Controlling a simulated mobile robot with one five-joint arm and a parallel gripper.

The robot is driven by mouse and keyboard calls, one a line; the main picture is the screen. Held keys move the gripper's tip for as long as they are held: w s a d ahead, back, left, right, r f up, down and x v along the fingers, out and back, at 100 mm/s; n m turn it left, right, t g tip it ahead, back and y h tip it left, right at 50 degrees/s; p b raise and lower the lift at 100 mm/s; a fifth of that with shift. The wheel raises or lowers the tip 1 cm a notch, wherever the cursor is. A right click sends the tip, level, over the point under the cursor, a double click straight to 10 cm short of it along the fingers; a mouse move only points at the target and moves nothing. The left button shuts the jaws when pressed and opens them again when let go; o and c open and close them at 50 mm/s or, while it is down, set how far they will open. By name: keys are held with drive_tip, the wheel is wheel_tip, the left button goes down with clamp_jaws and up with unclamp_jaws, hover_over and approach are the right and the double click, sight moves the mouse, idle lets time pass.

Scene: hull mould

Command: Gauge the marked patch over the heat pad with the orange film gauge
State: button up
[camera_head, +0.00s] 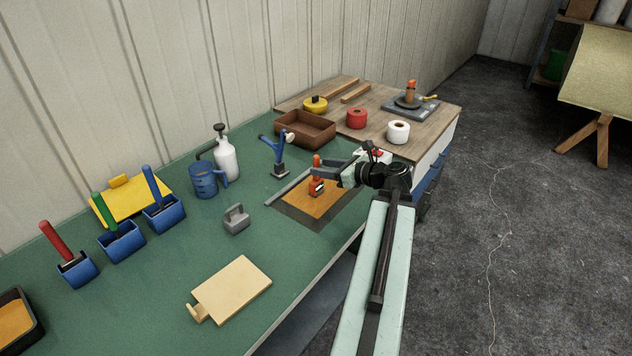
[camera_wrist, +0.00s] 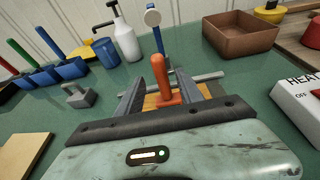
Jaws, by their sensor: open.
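The orange film gauge (camera_head: 315,189) stands upright on the tan patch (camera_head: 322,208), which lies on a dark grey mat (camera_head: 291,215) near the bench's front edge. Its orange handle (camera_wrist: 159,72) rises in the middle of the wrist view. My gripper (camera_head: 320,174) is open, with its fingers either side of the gauge, apart from the handle in the wrist view (camera_wrist: 163,84). The gauge's lower part is partly hidden there. A white control box marked HEAT and OFF (camera_wrist: 297,103) is at the right. My arm hides part of the mat.
A blue stand with a white round head (camera_head: 281,150) and a grey bar (camera_head: 288,188) are close behind the mat. A brown tray (camera_head: 304,128) is beyond. A grey block (camera_head: 236,219) and cream board (camera_head: 232,290) lie left. Green bench between them is clear.

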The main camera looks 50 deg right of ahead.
drive_tip(key=b+x, duration=0.1)
drive_tip(key=x, duration=0.5)
drive_tip(key=shift+w, duration=0.35)
drive_tip(key=shift+s+d, duration=0.1)
clamp_jaws()
idle(1.0)
